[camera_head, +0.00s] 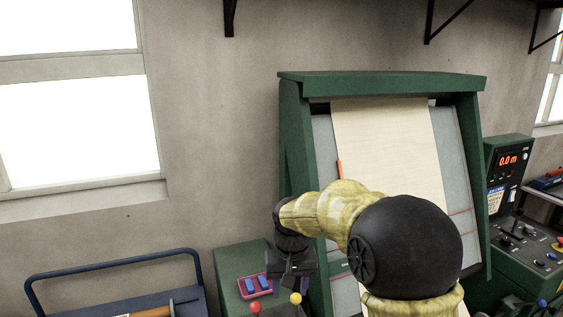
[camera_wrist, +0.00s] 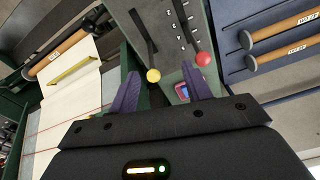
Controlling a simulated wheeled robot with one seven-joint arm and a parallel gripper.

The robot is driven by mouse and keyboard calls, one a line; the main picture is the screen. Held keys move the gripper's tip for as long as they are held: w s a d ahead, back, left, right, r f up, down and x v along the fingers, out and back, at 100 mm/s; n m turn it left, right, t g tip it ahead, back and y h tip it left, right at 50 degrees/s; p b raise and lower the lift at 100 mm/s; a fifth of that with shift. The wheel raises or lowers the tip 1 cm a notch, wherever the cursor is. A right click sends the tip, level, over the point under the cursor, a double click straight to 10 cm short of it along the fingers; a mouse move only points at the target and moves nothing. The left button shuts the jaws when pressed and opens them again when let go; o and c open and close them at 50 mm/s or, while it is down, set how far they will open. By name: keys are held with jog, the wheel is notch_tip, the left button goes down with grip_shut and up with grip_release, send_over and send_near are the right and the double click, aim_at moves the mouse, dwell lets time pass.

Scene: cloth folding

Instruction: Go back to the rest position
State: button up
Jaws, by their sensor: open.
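My gripper (camera_head: 290,282) hangs at the end of my arm, in front of the lower left of the green machine, pointing down. In the wrist view my gripper (camera_wrist: 159,72) shows two purple fingers spread well apart with nothing held between them. A cream cloth (camera_head: 385,140) lies over the sloping grey panel of the green machine. My arm hides its lower part in the head view. The cloth also shows at the left of the wrist view (camera_wrist: 70,105), apart from the fingers.
The green machine frame (camera_head: 380,82) stands against the wall. A control box (camera_head: 508,165) with a red display is at its right. Levers with a red knob (camera_head: 254,308) and a yellow knob (camera_head: 295,299) stand below my gripper. A blue-railed cart (camera_head: 110,262) is at left.

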jog(key=s+d+f+t, duration=0.1)
jog(key=s+d+f, duration=0.2)
jog(key=s+d, duration=0.3)
jog(key=s+d+f+m, duration=0.1)
jog(key=s+d+f, duration=0.2)
jog(key=s+d, duration=0.4)
jog(key=s, duration=0.4)
jog(key=shift+d+t, duration=0.25)
jog(key=shift+t, duration=0.15)
dwell(0.5)
dwell(0.8)
